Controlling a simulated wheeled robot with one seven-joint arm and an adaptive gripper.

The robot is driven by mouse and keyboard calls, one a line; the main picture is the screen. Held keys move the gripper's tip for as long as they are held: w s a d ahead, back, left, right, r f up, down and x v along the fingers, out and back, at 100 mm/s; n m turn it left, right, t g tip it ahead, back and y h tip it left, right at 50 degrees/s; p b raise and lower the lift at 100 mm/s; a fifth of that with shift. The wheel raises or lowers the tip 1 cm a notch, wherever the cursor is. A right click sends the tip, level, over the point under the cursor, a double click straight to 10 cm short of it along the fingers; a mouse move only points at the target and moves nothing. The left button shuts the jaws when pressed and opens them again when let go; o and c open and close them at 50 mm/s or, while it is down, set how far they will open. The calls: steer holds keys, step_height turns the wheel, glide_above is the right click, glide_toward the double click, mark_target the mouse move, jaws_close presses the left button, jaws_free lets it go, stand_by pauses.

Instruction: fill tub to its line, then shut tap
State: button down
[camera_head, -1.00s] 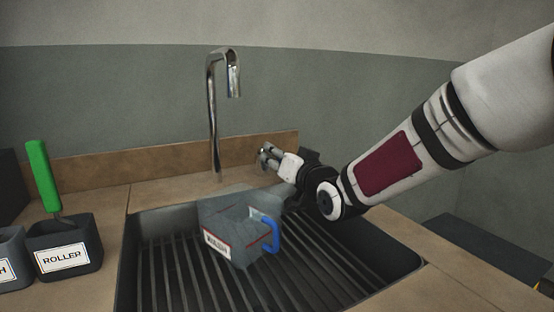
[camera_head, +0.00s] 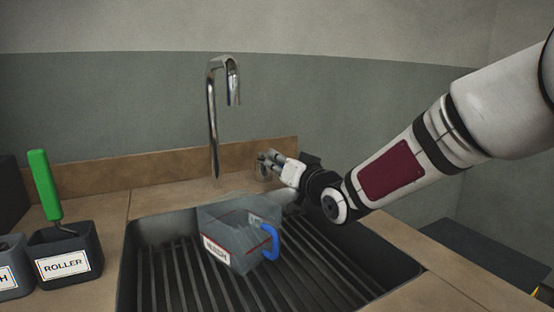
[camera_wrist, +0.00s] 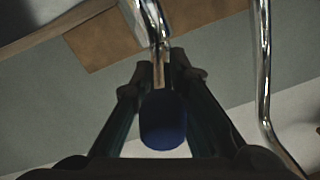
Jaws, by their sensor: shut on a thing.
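The tub (camera_head: 238,232) is a see-through grey container with a blue handle, a white label and a red line near the handle. It sits in the dark ribbed sink, in front of and below the chrome tap spout (camera_head: 212,115). I cannot make out a stream or the water level in it. My gripper (camera_head: 268,162) is at the back right of the sink, right of the spout. In the wrist view, its fingers (camera_wrist: 160,82) are closed around a chrome lever (camera_wrist: 151,18) with a dark blue knob (camera_wrist: 163,122).
The sink (camera_head: 370,255) has brown worktop around it and a low backsplash (camera_head: 110,172). At left stands a dark box labelled ROLLER (camera_head: 65,258) with a green-handled tool (camera_head: 45,185); another labelled box (camera_head: 12,278) is beside it. My arm spans the right side.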

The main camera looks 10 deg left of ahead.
steer(key=shift+w+d+r+n+g+y+p, duration=0.1)
steer(key=shift+w+d+n+g+y+p, duration=0.15)
steer(key=shift+n+g+y+p, duration=0.65)
steer(key=shift+w+d+r+n+g+y+p, duration=0.15)
steer(key=shift+w+d+n+g+y+p, duration=0.15)
steer(key=shift+p, duration=1.25)
steer(key=shift+w+d+r+n+g+y+p, duration=0.2)
steer(key=shift+n+g+y+p, duration=0.4)
steer(key=shift+p, duration=0.6)
steer(key=shift+w+d+f+n+g+y+p, duration=0.15)
steer(key=shift+w+n+g+y+p, duration=0.3)
steer(key=shift+g+p, duration=0.5)
steer(key=shift+s+f, duration=0.1)
steer(key=shift+s, duration=0.05)
steer(key=c, duration=1.6)
jaws_free()
steer(key=shift+o, duration=0.2)
steer(key=shift+f, duration=0.1)
step_height(320, 180, up, 10)
